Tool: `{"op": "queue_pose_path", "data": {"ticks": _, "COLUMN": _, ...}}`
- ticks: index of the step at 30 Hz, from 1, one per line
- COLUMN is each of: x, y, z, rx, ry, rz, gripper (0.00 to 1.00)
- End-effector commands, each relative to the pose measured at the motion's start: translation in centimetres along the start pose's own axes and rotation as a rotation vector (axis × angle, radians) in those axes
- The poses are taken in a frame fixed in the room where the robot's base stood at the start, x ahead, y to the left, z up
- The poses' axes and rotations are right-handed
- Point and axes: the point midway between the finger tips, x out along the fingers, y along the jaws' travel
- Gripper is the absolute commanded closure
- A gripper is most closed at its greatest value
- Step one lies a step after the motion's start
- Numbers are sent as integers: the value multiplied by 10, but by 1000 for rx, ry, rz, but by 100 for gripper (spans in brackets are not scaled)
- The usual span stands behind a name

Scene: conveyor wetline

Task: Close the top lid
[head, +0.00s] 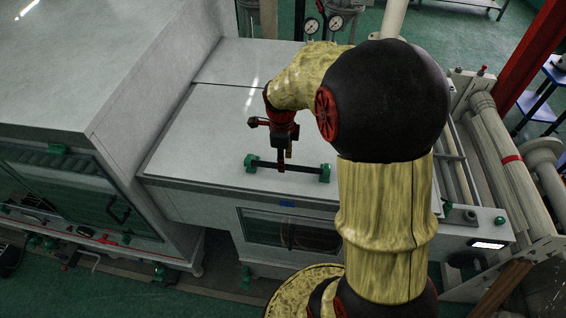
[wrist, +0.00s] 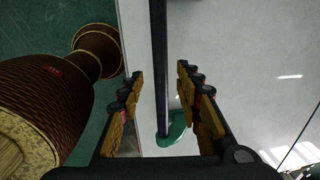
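The top lid (head: 215,135) is a pale grey panel on the machine. In the head view it looks flat or slightly sloped; I cannot tell if it is fully down. Its handle (head: 262,165) is a black bar between green end mounts near the front edge. My gripper (head: 282,160) reaches down to the middle of the bar. In the wrist view my gripper (wrist: 159,75) is open, with one finger on each side of the handle bar (wrist: 158,50) and visible gaps to it. One green mount (wrist: 173,134) shows below, between the fingers.
A larger grey cabinet (head: 95,60) with a window stands at the left. A roller conveyor (head: 500,160) with pipes runs at the right. Two gauges (head: 335,22) stand behind the lid. A front window (head: 290,232) lies below the lid. Green floor shows in front.

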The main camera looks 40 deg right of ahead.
Motion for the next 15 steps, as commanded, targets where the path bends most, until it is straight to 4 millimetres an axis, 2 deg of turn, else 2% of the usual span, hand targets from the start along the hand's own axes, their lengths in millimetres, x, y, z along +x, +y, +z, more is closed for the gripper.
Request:
{"op": "queue_pose_path", "data": {"ticks": 1, "x": -13, "y": -2, "z": 1, "rx": 0, "ry": -3, "rz": -7, "gripper": 65}}
{"op": "queue_pose_path", "data": {"ticks": 6, "x": -48, "y": -1, "z": 1, "rx": 0, "ry": -3, "rz": -5, "gripper": 65}}
{"op": "queue_pose_path", "data": {"ticks": 9, "x": -66, "y": -1, "z": 1, "rx": 0, "ry": -3, "rz": -4, "gripper": 65}}
{"op": "queue_pose_path", "data": {"ticks": 15, "x": -88, "y": 0, "z": 1, "rx": 0, "ry": -2, "rz": -3, "gripper": 65}}
